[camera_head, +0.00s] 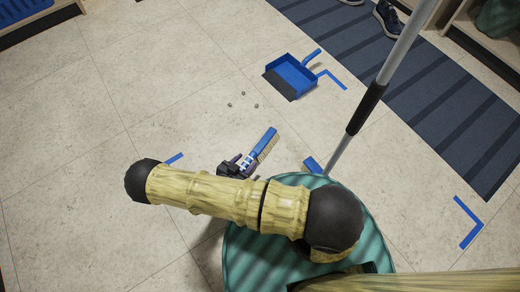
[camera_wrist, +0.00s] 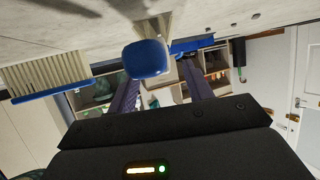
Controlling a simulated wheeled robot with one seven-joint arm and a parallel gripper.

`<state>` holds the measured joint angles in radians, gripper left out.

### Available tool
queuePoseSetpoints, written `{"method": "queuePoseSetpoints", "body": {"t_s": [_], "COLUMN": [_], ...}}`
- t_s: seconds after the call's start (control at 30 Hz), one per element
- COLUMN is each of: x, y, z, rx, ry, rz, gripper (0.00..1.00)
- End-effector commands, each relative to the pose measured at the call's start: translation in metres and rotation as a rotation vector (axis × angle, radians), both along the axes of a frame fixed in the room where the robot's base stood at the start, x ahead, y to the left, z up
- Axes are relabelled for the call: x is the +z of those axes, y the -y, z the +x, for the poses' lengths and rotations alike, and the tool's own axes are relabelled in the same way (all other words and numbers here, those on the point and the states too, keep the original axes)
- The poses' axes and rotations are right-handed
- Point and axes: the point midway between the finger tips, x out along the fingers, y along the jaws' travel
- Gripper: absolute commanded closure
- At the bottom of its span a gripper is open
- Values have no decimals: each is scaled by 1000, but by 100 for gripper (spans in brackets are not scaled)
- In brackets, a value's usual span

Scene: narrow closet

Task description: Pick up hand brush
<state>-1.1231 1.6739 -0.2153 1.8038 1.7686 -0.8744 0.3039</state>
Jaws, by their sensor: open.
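The hand brush (camera_head: 265,143), blue with pale bristles, lies on the tiled floor in the head view, just beyond my gripper (camera_head: 241,163). My arm hides part of the gripper in the head view.
A blue dustpan (camera_head: 291,76) lies further off, near small debris bits (camera_head: 242,98). A grey pole with black grip (camera_head: 370,103) stands right, by a blue bristled head (camera_head: 312,164), also seen left in the wrist view (camera_wrist: 47,77). A striped mat (camera_head: 420,90) lies right.

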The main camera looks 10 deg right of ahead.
Motion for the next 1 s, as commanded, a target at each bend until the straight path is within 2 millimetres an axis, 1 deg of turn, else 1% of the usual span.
{"method": "queuePoseSetpoints", "body": {"t_s": [0.03, 0.2, 0.77, 0.87, 1.0], "x": [-7, -12, -10, -10, -10], "y": [5, 18, 19, 19, 19], "z": [4, 17, 18, 18, 18], "rx": [0, 0, 0, 0, 0], "ry": [1, 0, 0, 0, 0], "rz": [-2, 0, 0, 0, 0], "gripper": [49, 49, 49, 67, 94]}}
